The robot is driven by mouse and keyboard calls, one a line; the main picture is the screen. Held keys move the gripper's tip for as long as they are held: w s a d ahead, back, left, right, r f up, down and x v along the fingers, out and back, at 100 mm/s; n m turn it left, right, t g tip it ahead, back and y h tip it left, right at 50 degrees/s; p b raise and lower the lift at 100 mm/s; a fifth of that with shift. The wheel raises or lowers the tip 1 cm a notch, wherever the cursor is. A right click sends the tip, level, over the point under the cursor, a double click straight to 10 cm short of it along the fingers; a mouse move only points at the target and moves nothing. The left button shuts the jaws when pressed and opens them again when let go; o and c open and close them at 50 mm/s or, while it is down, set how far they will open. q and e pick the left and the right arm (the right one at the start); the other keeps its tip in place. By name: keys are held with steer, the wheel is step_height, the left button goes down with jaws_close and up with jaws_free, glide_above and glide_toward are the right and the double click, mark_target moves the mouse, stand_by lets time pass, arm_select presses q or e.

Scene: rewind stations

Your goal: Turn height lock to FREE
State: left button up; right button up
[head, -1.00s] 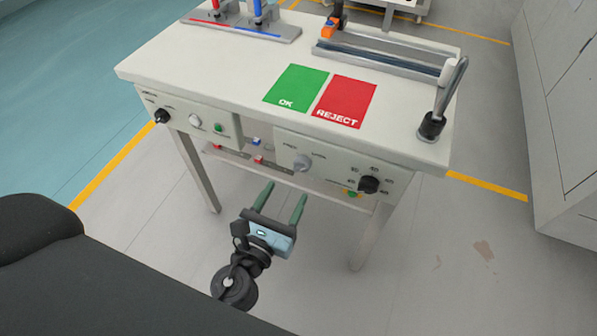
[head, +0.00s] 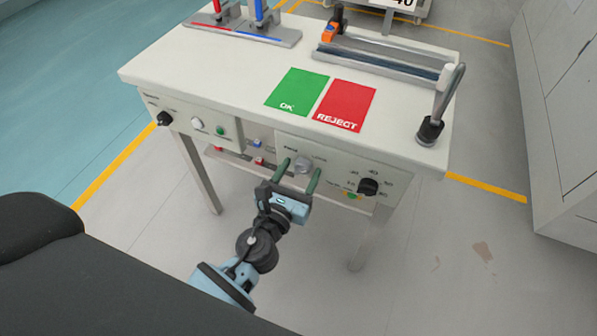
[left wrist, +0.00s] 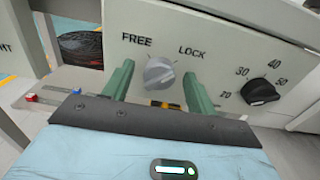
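The height lock knob (left wrist: 159,72) is a grey round knob on the white front panel, with FREE printed at its upper left and LOCK at its upper right. Its pale mark seems to point toward the upper right, on the LOCK side. The same knob shows in the head view (head: 303,165). My left gripper (head: 299,172) is open, its two green fingers pointing at the panel. In the left wrist view the fingers (left wrist: 158,85) stand on either side of the knob, apart from it. My right gripper is not in view.
A black dial (left wrist: 259,92) with a number scale sits right of the knob, also on the panel. The table top (head: 215,70) carries a green OK mat (head: 297,92), a red REJECT mat (head: 345,104) and a grey lever (head: 440,105) at the right corner. Floor before the table is clear.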

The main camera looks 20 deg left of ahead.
arm_select(q)
steer(key=c, duration=1)
steer(key=shift+o, duration=0.2)
steer(key=shift+n, duration=0.3)
steer(key=n+b, duration=0.1)
steer(key=n, duration=0.1)
steer(key=shift+n, duration=0.3)
steer(key=n, duration=0.4)
steer(key=shift+a+f+n+b, duration=0.1)
steer(key=shift+n+b, duration=0.2)
steer(key=shift+b, duration=0.1)
steer(key=n, duration=0.5)
steer(key=shift+a, duration=0.1)
steer(key=n, duration=0.3)
steer(key=shift+f+n, duration=0.1)
steer(key=shift+n, duration=1)
